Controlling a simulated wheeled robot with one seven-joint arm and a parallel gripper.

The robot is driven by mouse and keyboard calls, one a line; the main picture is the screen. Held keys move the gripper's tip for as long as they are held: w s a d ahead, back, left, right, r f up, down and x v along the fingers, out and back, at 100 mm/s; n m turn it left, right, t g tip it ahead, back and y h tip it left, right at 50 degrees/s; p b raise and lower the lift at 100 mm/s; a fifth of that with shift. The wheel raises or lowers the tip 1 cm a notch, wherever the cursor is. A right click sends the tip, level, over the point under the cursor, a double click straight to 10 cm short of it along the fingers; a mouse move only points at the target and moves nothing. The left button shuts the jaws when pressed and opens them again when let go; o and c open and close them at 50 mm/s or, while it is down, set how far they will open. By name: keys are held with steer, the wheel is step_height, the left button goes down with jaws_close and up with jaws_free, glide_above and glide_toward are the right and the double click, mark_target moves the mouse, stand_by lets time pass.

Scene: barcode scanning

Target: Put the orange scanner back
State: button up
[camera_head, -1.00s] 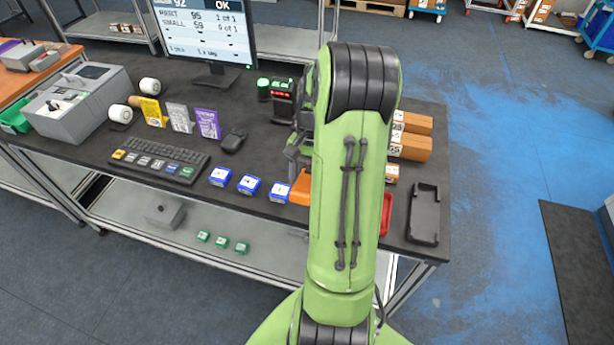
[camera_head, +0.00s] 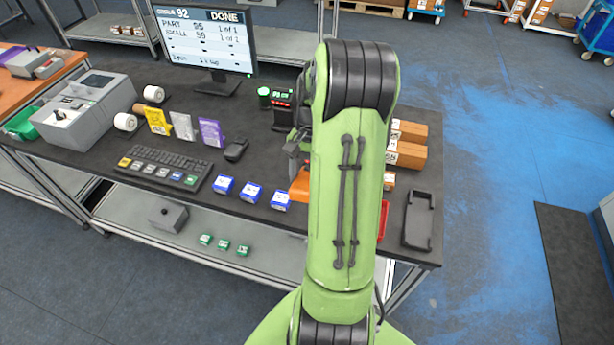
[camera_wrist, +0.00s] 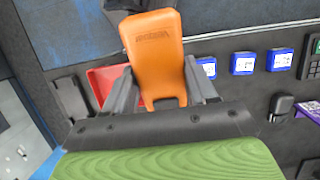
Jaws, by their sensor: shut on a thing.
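The orange scanner (camera_wrist: 152,45) is between the two dark fingers of my gripper (camera_wrist: 160,78) in the wrist view, and the gripper is shut on it. In the head view only part of the orange scanner (camera_head: 299,188) shows, at the left edge of my green arm. My gripper (camera_head: 293,158) is mostly hidden behind the arm there. The scanner is over the dark table, near a red tray (camera_head: 384,219), which my arm partly covers. The red tray also shows behind the left finger in the wrist view (camera_wrist: 97,80).
Several blue boxes (camera_head: 251,192) stand left of the scanner. A black holder (camera_head: 418,220) lies at the table's right end, and brown cartons (camera_head: 408,154) stand behind it. A black device with lights (camera_head: 283,110), a keyboard (camera_head: 164,166) and a monitor (camera_head: 206,40) are further back and left.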

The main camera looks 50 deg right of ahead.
mark_target(305, 181)
step_height(305, 181, up, 6)
steer(key=p, duration=0.3)
steer(key=shift+f, duration=0.55)
